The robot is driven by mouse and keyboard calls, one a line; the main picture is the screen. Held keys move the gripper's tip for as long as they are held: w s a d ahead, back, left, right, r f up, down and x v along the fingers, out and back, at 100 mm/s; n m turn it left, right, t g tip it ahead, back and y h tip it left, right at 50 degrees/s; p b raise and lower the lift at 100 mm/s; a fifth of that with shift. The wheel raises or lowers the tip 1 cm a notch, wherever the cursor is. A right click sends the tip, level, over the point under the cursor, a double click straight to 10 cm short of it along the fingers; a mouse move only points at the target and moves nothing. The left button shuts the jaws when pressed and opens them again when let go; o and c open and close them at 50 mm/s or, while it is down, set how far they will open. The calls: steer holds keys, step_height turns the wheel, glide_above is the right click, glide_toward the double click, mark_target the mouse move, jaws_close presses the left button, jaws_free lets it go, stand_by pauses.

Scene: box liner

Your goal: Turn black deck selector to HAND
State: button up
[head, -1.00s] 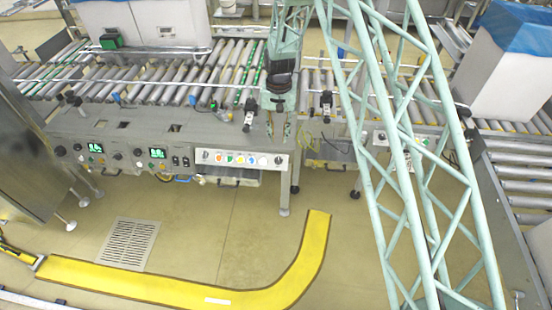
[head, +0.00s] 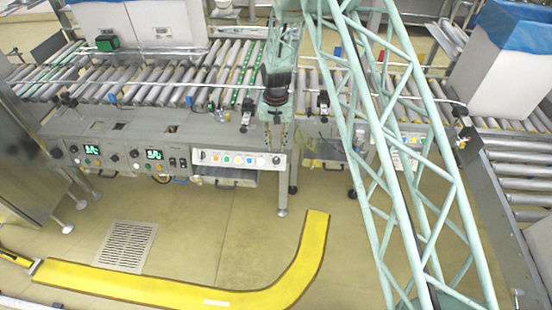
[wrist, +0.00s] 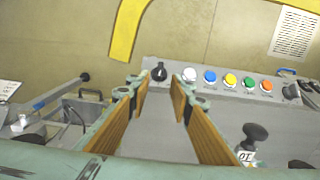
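A black selector knob (wrist: 159,71) with a light pointer mark sits at the left end of the pale button panel (wrist: 215,88) in the wrist view. In the head view this knob (head: 276,160) is at the panel's right end. A second dark knob (wrist: 291,90) sits at the panel's other end; its lettering is unreadable. My gripper (wrist: 160,82) is open and empty, its tan-padded fingers apart. The first knob shows in the gap just beyond the fingertips, apart from them. In the head view my gripper (head: 277,138) hangs just above that end of the panel.
White, blue, yellow, green and orange buttons (wrist: 229,80) line the panel beside the knob. A black ball-topped lever (wrist: 256,134) rises from the deck right of my fingers. Roller conveyors (head: 150,80) run behind. The floor (head: 190,215) in front is largely clear.

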mark_target(276, 159)
steer(key=shift+f+b, duration=0.55)
steer(key=shift+f, duration=3.55)
steer(key=shift+c, duration=0.2)
steer(key=c, duration=0.4)
